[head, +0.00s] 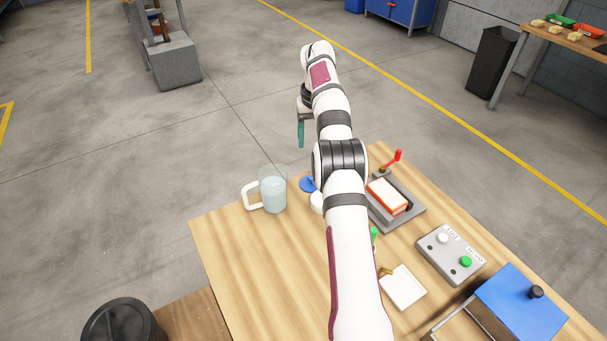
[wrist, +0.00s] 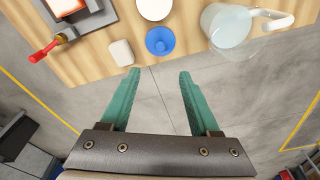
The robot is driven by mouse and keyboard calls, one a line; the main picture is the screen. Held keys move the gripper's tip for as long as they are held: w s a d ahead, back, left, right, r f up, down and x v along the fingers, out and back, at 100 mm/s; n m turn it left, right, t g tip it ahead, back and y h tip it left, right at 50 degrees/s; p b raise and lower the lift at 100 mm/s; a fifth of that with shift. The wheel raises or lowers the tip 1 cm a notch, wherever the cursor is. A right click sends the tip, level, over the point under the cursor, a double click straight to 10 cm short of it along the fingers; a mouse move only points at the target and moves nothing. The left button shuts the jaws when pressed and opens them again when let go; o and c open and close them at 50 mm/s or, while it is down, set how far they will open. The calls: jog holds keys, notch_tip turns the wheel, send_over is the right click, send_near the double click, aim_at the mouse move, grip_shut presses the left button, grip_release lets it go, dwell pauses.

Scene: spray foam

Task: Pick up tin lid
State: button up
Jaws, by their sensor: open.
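A small round blue piece with a raised centre (wrist: 160,41), which looks like the tin lid, lies near the far edge of the wooden table. It also shows in the head view (head: 307,184), partly hidden by my arm. A round white piece (wrist: 155,8) lies close beside it; I cannot tell whether this is the tin. My gripper (wrist: 158,75) is open, with nothing between its teal fingers. In the wrist view its fingertips point toward the blue piece and appear over the floor, just off the table edge. In the head view one teal finger (head: 301,132) shows beyond the table.
A clear mug of pale liquid (head: 273,192) stands left of the blue piece. A small whitish block (wrist: 121,52) lies near it. A red-handled fixture (head: 408,213), a button box (head: 450,254) and a blue-topped box (head: 520,305) occupy the right. The table's front left is clear.

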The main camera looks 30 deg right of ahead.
aim_at(311, 177)
jog(key=f, duration=0.5)
jog(key=w+f, duration=0.1)
jog(key=f, duration=0.8)
jog(key=shift+w+d+f, duration=0.2)
jog(key=shift+d+f, duration=0.1)
grip_shut()
